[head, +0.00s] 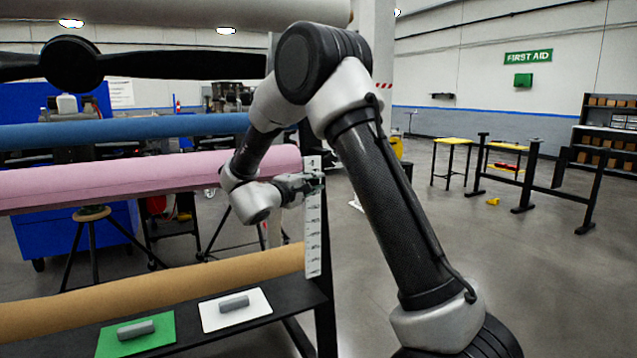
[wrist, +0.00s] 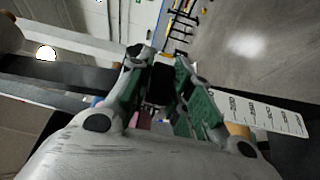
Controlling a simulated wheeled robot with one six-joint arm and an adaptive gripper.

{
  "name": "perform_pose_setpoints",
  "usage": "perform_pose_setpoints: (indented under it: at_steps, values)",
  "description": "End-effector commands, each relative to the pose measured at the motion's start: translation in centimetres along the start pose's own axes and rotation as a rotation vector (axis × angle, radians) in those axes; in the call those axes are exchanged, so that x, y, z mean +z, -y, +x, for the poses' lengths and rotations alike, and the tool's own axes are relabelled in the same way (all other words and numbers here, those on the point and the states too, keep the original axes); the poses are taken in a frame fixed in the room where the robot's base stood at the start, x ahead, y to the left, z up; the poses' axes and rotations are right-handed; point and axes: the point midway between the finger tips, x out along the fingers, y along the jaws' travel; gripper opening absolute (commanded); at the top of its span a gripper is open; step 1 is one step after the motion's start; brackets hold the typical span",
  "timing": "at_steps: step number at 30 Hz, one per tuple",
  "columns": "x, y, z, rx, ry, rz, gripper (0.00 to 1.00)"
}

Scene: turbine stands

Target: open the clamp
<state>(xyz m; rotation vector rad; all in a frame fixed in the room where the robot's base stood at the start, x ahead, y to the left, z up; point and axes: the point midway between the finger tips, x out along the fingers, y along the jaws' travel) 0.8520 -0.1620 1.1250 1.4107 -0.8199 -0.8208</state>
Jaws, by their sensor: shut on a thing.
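My gripper (head: 312,182) is at the right end of the rack, level with the pink roll, beside the upper part of a white marked strip (head: 313,240). In the wrist view, my gripper (wrist: 161,60) has its green-sided fingers on either side of a dark block (wrist: 162,84), which appears to be part of the clamp. The fingers are shut on it. The rest of the clamp cannot be made out. The strip also shows in the wrist view (wrist: 262,112), right of the fingers.
The rack holds a blue roll (head: 130,130), a pink roll (head: 130,180) and a tan roll (head: 150,295). Grey blocks rest on a green sheet (head: 108,344) and a white sheet (head: 262,311) on the black shelf. Open floor lies right, before black stands (head: 530,180).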

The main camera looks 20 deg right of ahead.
Motion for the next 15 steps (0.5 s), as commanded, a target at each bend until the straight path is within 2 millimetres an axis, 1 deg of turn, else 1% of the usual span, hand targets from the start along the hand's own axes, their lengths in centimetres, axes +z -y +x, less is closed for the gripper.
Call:
perform_pose_setpoints:
  at_steps: [1,3,15]
  values:
    - [-0.5,0.2,-0.4,-0.003,-0.010,-0.002,0.00]
    - [-0.8,0.2,-0.6,-0.003,-0.011,-0.001,0.00]
    - [-1.5,0.1,-1.1,-0.003,-0.015,-0.001,0.00]
